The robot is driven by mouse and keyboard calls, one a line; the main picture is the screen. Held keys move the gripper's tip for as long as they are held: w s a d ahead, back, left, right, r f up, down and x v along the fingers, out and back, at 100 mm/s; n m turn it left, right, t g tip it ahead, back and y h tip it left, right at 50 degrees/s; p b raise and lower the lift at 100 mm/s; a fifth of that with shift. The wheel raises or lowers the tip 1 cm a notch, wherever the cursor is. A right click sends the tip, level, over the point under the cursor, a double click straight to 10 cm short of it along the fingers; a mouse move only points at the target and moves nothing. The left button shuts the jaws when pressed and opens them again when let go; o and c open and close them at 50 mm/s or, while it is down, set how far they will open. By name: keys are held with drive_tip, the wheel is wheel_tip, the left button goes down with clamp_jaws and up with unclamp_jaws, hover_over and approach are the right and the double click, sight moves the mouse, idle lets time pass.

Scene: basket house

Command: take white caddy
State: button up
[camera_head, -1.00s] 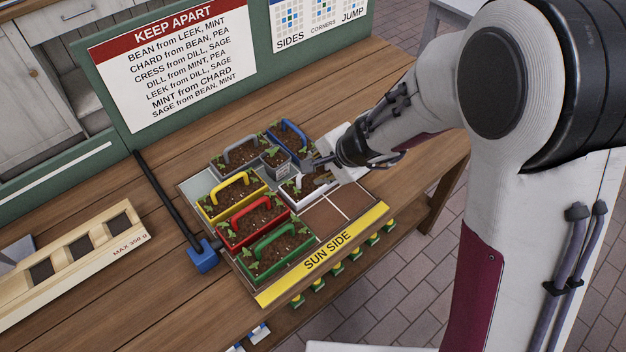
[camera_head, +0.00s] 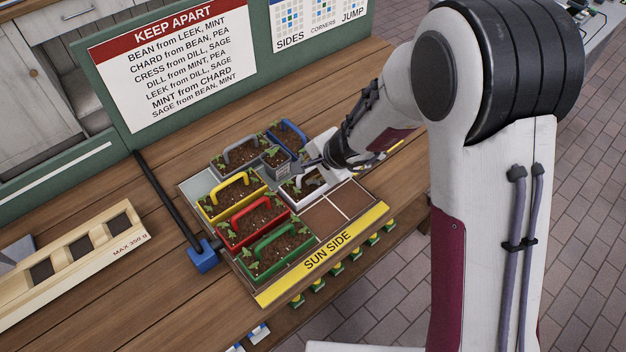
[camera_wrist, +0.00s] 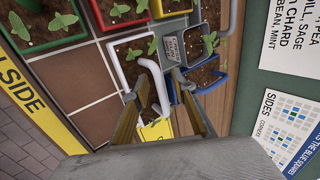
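The white caddy (camera_head: 303,193) holds dark soil and seedlings and stands in the tray (camera_head: 341,214), right of the yellow and red caddies. My gripper (camera_head: 312,163) is above its far right side in the head view. In the wrist view the two fingers of my gripper (camera_wrist: 154,88) are apart, and the white caddy (camera_wrist: 118,60) lies at their tips. Its white handle (camera_wrist: 150,66) runs into the gap between the fingers, with no clear grip on it. The fingers partly hide the caddy's near end.
A small grey labelled pot (camera_head: 277,160) stands close to my fingertips. Brown cells on the sun side are empty. A green sign board (camera_head: 122,125) stands behind.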

drive_tip(key=shift+c, duration=0.2)
clamp_jaws()
drive_tip(key=shift+r, duration=0.2)
idle(0.4)
drive_tip(key=shift+r, duration=4.8)
